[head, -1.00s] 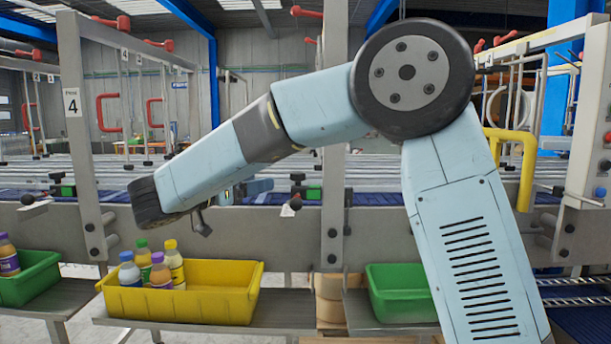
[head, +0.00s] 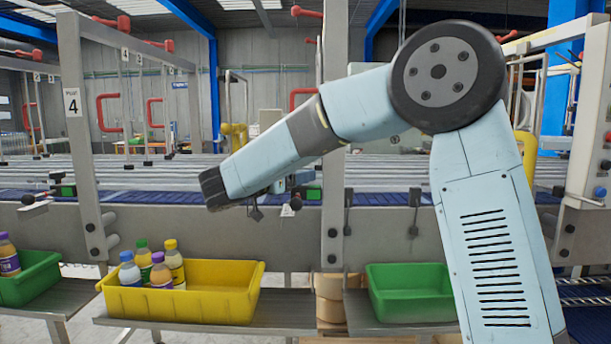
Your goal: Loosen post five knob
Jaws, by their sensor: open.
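The upright post (head: 333,130) right of the post marked 4 shows no readable number, so I cannot tell if it is post five. Two dark round knobs, an upper one (head: 332,233) and a lower one (head: 332,258), sit low on it. My arm's forearm crosses in front of its upper part. My gripper (head: 256,213) shows only as a small dark part below the forearm, left of the post and apart from those knobs; it looks open and empty. The rest of it is hidden behind my wrist.
Post 4 (head: 80,130) stands left with its own knobs. A yellow crate (head: 215,300) with several bottles and an empty green crate (head: 408,308) rest on low shelves. Another green crate (head: 30,282) is far left. Rails and a blue conveyor lie behind the posts.

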